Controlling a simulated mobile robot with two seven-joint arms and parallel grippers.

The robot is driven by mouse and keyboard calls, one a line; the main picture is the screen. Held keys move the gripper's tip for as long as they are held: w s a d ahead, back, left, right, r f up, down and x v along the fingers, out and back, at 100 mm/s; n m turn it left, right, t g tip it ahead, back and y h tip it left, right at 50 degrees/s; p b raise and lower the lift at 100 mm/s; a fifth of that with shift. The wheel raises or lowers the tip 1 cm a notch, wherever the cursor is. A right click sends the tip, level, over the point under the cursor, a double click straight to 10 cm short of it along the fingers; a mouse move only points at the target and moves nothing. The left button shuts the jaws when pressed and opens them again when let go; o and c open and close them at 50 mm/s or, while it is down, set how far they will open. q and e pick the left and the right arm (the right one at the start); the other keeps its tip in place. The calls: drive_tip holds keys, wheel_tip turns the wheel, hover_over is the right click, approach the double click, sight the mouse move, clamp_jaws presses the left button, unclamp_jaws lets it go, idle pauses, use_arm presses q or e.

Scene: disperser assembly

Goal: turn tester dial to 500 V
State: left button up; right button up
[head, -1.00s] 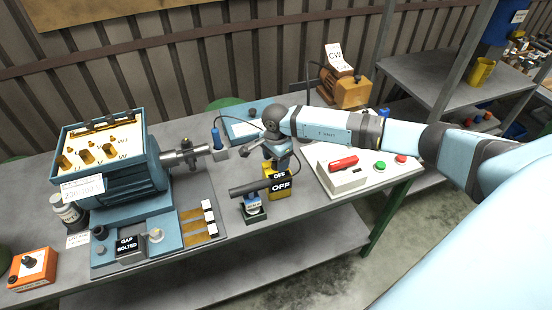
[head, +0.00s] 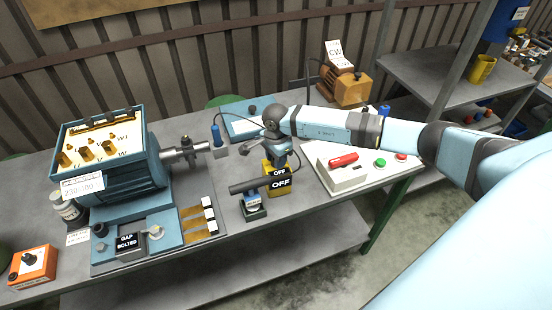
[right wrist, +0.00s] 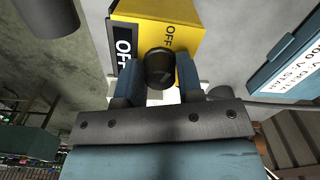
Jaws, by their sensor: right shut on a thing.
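The tester is a yellow box (head: 268,185) near the middle of the table, with black OFF labels facing the head camera. In the right wrist view the yellow box (right wrist: 185,12) fills the top middle, and its black round dial (right wrist: 158,66) sits between the two blue fingers. My right gripper (head: 278,162) is over the box from above and is shut on the dial; it also shows in the right wrist view (right wrist: 160,82). The dial's pointer and any 500 V mark are hidden or too small to read. My left gripper is not in view.
A blue-green device (head: 254,206) with a dark bar (head: 252,185) stands just left of the tester. A blue motor housing (head: 130,180) is at left, with an orange knob box (head: 32,262) at far left. A white control box (head: 342,175) is at right.

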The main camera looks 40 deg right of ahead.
drive_tip(key=m+b, duration=0.2)
drive_tip(key=m, duration=0.1)
drive_tip(key=shift+f+m, duration=0.15)
drive_tip(key=shift+m, duration=0.25)
drive_tip(key=m+b, duration=0.1)
drive_tip(key=m, duration=0.1)
drive_tip(key=shift+m, duration=0.3)
drive_tip(key=m+b, duration=0.1)
drive_tip(key=m, duration=0.1)
drive_tip(key=shift+m, duration=0.4)
drive_tip(key=m+b, duration=0.1)
drive_tip(key=m, duration=0.3)
drive_tip(key=o, duration=0.9)
drive_tip(key=shift+o, duration=0.2)
drive_tip(key=shift+r, duration=0.2)
